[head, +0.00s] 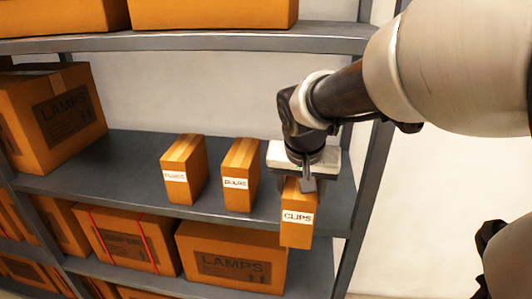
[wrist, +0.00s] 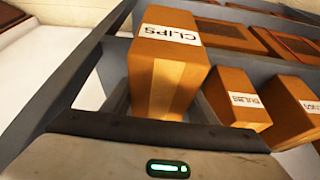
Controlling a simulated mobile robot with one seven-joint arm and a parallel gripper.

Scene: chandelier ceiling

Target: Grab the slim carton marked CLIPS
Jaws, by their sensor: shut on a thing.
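The slim orange-brown carton marked CLIPS (head: 298,234) hangs upright below my gripper (head: 299,184) in the head view. My gripper is shut on the upper part of this carton. The carton's lower end overlaps the shelf's front edge in the picture, and it seems to be held out in front of that edge. In the wrist view the CLIPS carton (wrist: 166,72) fills the upper middle, its label upside down. My fingertips are mostly hidden there.
A carton marked BULBS (head: 240,178) stands just left, and another small carton (head: 184,170) with a blurred label stands farther left, both on the grey shelf (head: 100,165). A large LAMPS box (head: 52,115) is far left. A shelf post (head: 366,200) rises close on the right.

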